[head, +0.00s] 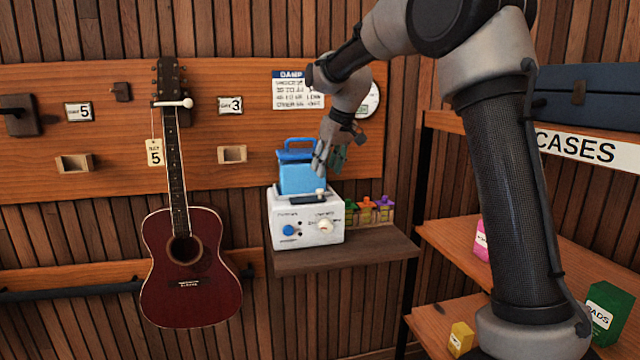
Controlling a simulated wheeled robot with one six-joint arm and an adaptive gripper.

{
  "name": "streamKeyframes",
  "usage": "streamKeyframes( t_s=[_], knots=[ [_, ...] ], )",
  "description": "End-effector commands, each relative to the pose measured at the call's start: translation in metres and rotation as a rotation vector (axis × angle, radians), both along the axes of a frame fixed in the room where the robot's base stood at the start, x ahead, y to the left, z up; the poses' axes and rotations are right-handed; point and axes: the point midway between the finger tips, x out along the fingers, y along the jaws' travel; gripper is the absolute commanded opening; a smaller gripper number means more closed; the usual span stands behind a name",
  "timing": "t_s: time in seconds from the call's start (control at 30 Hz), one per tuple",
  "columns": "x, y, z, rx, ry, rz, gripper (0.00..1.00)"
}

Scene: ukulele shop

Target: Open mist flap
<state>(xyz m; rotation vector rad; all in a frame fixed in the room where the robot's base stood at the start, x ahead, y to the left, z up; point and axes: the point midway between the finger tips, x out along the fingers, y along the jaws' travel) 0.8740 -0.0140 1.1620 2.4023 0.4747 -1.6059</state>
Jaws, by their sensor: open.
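A white humidifier box (306,226) with a blue dial and a pale knob stands on a wooden wall shelf. A blue tank (297,175) with a handle sits on its top. My gripper (328,167) is open and points down, above the flap and close to the tank's right side. It appears empty. Whether a finger touches the tank cannot be told.
A dark red guitar (190,265) hangs at left. A round gauge (369,100) is on the wall behind my arm. A case shelf (590,150) stands at right.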

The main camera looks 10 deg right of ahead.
Motion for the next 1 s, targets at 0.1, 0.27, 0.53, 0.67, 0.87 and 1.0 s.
streamKeyframes(
  t_s=[0.1,0.27,0.53,0.67,0.87,1.0],
  knots=[
    [0.005,0.002,-0.014,-0.002,0.001,0.006,0.43],
    [0.014,0.006,-0.039,-0.002,0.002,0.005,0.43],
    [0.025,0.011,-0.068,-0.002,0.0,0.005,0.43],
    [0.026,0.011,-0.07,-0.002,-0.001,0.005,0.43],
    [0.026,0.011,-0.069,-0.002,-0.001,0.005,0.36],
    [0.026,0.011,-0.069,-0.002,-0.001,0.005,0.1]
  ],
)
